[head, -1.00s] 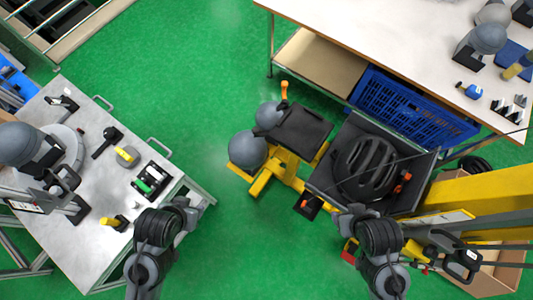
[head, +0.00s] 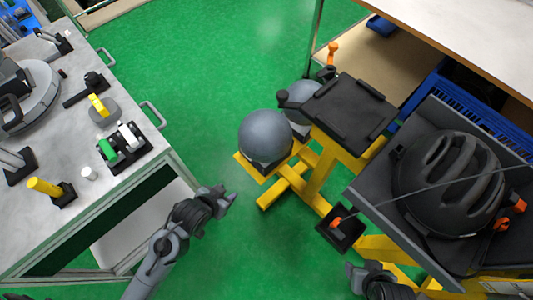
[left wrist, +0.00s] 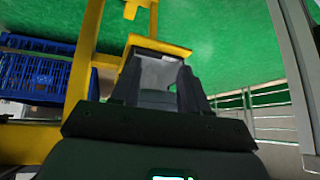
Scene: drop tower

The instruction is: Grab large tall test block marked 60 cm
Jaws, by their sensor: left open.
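I cannot make out a tall test block marked 60 cm in either view; no such marking is legible. My left gripper (head: 224,198) is open and empty above the green floor, between the left bench and the yellow stand. It also shows in the left wrist view (left wrist: 158,88), with its two dark fingers apart. Beyond them is a grey surface with a yellow edge (left wrist: 158,48), which I cannot identify. My right gripper (head: 358,272) is at the bottom edge of the head view, mostly cut off, and its jaws cannot be read.
A grey ball (head: 265,135) rests on the yellow stand (head: 318,180), with a second ball behind. A black helmet (head: 445,175) lies in a dark tray at right. The left bench (head: 100,215) holds small tools. Green floor (head: 210,70) is clear between bench and stand.

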